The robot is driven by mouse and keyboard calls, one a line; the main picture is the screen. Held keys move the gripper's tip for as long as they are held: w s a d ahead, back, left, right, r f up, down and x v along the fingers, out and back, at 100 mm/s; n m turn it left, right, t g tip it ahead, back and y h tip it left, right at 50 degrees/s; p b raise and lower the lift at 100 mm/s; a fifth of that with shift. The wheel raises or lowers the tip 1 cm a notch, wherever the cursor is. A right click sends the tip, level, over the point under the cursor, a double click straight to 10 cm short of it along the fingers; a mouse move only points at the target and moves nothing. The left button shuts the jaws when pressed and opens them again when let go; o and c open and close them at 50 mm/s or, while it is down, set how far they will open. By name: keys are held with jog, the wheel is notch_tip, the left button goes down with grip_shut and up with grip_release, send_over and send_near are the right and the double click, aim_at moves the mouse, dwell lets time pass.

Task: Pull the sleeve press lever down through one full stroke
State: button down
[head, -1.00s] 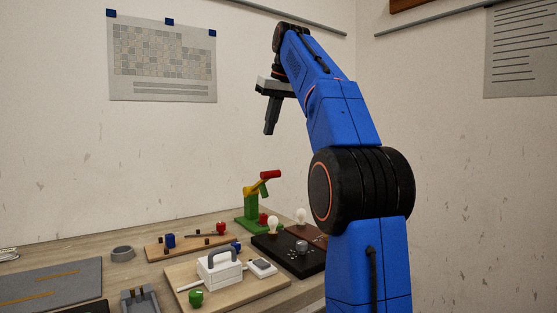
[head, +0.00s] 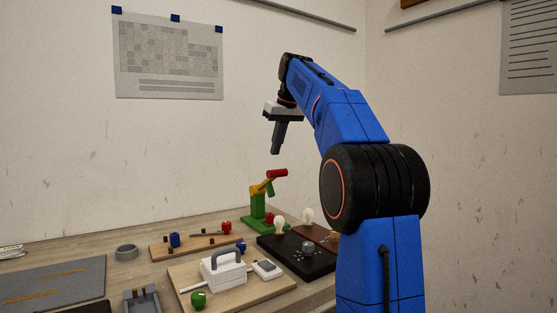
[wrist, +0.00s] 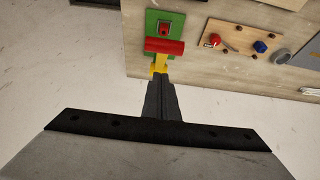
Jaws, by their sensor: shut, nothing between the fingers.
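The sleeve press (head: 258,208) stands at the back of the table, with a green base and upright and a yellow arm. Its lever ends in a red handle (head: 278,173) that is raised, up and to the right. In the wrist view the red handle (wrist: 165,46) lies across the green base (wrist: 154,24), just beyond the fingertips. My gripper (head: 276,151) is shut and empty, pointing down in the air above the red handle, with a gap between them. In the wrist view my gripper (wrist: 160,78) overlaps part of the yellow arm (wrist: 159,64).
A wooden board (head: 188,250) with a blue block and red knob lies left of the press. A black board (head: 292,262) with bulbs sits in front of it. A white box with a grey handle (head: 222,269) stands nearer. The air around the lever is clear.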

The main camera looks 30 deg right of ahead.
aim_at(279, 171)
jog(key=shift+s+f, duration=0.2)
jog(key=shift+f, duration=0.5)
jog(key=shift+s+f, duration=0.25)
jog(key=shift+f, duration=0.4)
jog(key=shift+s+f, duration=0.2)
jog(key=shift+f, duration=0.5)
jog(key=shift+s+f, duration=0.1)
jog(key=shift+s+f+t, duration=0.7)
jog(key=shift+s+f, duration=0.05)
jog(key=s+f+t, duration=0.3)
jog(key=f, duration=0.4)
jog(key=shift+s+f, duration=0.15)
jog(key=shift+f, duration=0.05)
jog(key=shift+d, duration=0.1)
